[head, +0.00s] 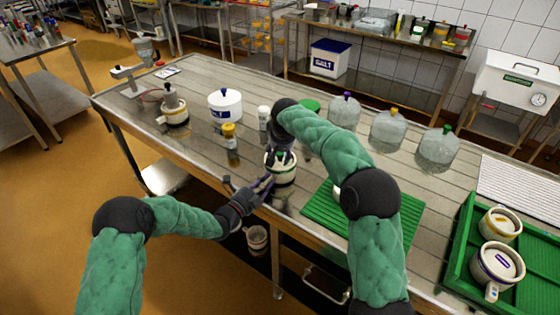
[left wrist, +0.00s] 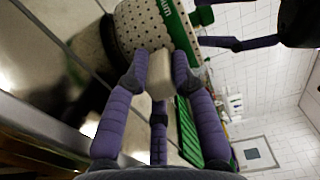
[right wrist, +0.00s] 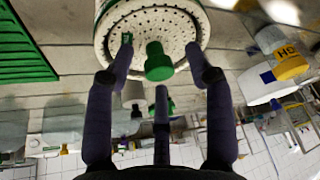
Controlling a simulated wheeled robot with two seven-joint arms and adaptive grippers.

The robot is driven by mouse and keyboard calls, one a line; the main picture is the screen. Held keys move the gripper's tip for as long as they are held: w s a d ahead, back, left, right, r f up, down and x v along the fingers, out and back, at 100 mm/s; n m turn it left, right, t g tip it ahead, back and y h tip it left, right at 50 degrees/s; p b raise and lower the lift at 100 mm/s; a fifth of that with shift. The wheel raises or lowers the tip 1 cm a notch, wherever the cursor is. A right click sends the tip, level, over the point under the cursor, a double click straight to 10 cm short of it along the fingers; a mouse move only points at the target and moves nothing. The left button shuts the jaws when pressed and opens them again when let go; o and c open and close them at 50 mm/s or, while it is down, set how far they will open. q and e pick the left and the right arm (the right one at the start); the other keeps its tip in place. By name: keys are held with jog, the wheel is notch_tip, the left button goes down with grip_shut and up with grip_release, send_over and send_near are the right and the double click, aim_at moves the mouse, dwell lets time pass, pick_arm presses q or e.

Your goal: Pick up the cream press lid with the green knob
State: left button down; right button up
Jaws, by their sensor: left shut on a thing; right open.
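A cream perforated mould (head: 282,174) with a green band stands near the front edge of the table. The cream press lid (right wrist: 155,28) with its green knob (right wrist: 158,62) sits at its top. The knob also shows in the left wrist view (left wrist: 203,16). My left gripper (head: 266,184) is shut on the mould's cream side handle (left wrist: 160,84). My right gripper (right wrist: 160,75) is open, with fingers on both sides of the knob, close to the lid. In the head view, my right arm covers part of this.
A yellow-capped jar (head: 231,145) and a white tub (head: 225,105) stand to the left. Clear jugs (head: 388,130) stand behind. A green mat (head: 325,213) lies to the right, beyond it a green tray (head: 452,253) with two moulds. Another mould (head: 257,239) is below the table's front edge.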

pick_arm(q)
jog(key=shift+r, duration=0.1)
pick_arm(e)
grip_shut()
jog(key=shift+r, duration=0.15)
notch_tip(320, 180, up, 10)
dwell(0.4)
dwell(0.4)
pick_arm(q)
jog(key=c, duration=1)
grip_release()
jog(key=shift+o, duration=0.2)
